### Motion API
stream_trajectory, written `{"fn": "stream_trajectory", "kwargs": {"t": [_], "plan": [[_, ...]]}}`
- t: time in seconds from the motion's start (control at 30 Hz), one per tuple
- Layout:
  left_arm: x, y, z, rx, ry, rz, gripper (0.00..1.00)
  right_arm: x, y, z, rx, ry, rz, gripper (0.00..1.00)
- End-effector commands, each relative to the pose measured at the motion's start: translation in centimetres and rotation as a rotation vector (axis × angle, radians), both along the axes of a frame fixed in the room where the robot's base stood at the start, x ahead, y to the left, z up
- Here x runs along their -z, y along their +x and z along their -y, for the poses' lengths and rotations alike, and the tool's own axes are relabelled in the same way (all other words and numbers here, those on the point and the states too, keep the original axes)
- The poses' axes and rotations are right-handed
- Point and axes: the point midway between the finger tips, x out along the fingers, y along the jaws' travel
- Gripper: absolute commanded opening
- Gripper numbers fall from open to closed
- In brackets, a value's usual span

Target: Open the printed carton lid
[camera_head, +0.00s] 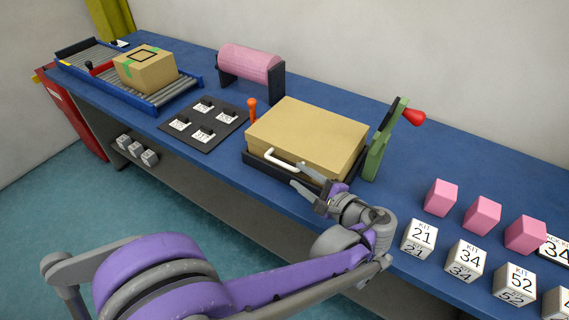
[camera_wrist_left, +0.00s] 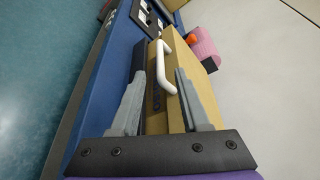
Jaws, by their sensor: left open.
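The tan carton lid (camera_head: 308,132) is closed, lying flat over a dark base (camera_head: 258,163) on the blue bench. A white bar handle (camera_head: 284,160) sits on its front side. My left gripper (camera_head: 298,176) is open at the front of the carton, close to the handle. In the left wrist view the white handle (camera_wrist_left: 164,68) shows between the open fingers (camera_wrist_left: 160,74), near their tips; I see no grip on it. The tan carton (camera_wrist_left: 190,75) lies beyond. No print is readable on the lid. My right gripper is not in view.
A green post with a red knob (camera_head: 413,117) stands right of the carton. An orange-handled lever (camera_head: 252,108) stands to its left, near a pink roller (camera_head: 249,63). A taped box (camera_head: 146,69) sits on the conveyor. Pink cubes (camera_head: 482,215) and kit blocks (camera_head: 466,260) occupy the right.

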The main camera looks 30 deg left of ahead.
Motion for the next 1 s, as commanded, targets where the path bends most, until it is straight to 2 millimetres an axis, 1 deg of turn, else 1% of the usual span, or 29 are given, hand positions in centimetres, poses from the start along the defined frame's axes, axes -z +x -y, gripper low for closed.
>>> {"fn": "stream_trajectory", "kwargs": {"t": [0.03, 0.2, 0.4, 0.53, 0.8, 0.83, 0.97, 1.0], "plan": [[0.2, 0.4, -1.1, -0.005, 0.0, 0.0, 0.46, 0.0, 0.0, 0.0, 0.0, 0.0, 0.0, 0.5], [0.9, 1.7, -4.0, -0.005, -0.001, 0.001, 0.46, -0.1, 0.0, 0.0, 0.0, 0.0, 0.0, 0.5], [1.5, 2.8, -6.4, -0.003, -0.002, 0.0, 0.46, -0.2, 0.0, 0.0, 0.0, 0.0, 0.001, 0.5], [1.7, 3.1, -7.1, 0.0, -0.002, 0.0, 0.46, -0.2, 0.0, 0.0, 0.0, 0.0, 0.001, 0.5], [1.7, 3.1, -7.2, 0.0, -0.003, 0.0, 0.46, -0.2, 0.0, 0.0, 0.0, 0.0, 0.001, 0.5], [1.7, 3.1, -7.2, 0.0, -0.003, 0.0, 0.44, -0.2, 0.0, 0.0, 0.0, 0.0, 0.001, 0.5], [1.7, 3.1, -7.2, 0.0, -0.003, 0.0, 0.21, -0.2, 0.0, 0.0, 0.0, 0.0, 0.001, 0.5], [1.7, 3.1, -7.2, 0.0, -0.003, 0.0, 0.13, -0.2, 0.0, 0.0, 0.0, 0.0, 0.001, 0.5]]}}
